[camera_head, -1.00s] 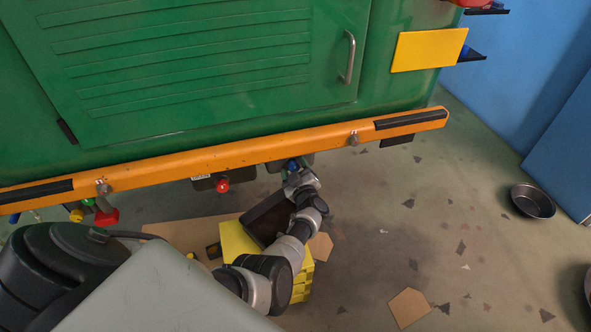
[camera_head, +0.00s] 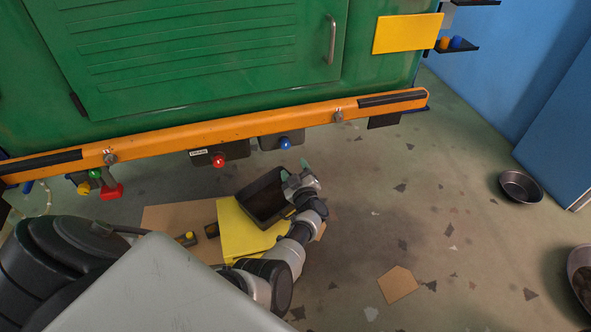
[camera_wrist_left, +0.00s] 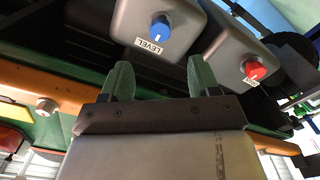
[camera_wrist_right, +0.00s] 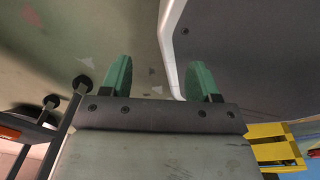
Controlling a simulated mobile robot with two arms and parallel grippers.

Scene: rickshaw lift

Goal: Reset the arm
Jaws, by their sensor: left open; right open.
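My left gripper (camera_head: 294,171) is open with green fingertips, below the bumper in the head view. The box with the blue LEVEL knob (camera_head: 285,143) is just above the fingertips in the picture, with a gap between. In the left wrist view the fingers of that gripper (camera_wrist_left: 160,78) are apart with nothing between them; the blue knob (camera_wrist_left: 160,28) and the red knob (camera_wrist_left: 255,70) are beyond them. My right gripper (camera_wrist_right: 160,78) shows only in the right wrist view, open and empty, with a pale bent bar (camera_wrist_right: 168,40) beyond its fingers.
The green vehicle body (camera_head: 190,60) with an orange bumper (camera_head: 230,130) fills the upper view. A black tray (camera_head: 262,200) and a yellow object (camera_head: 240,232) are beside my left arm. Metal bowls (camera_head: 521,186) stand on the right. The floor at centre right is mostly clear.

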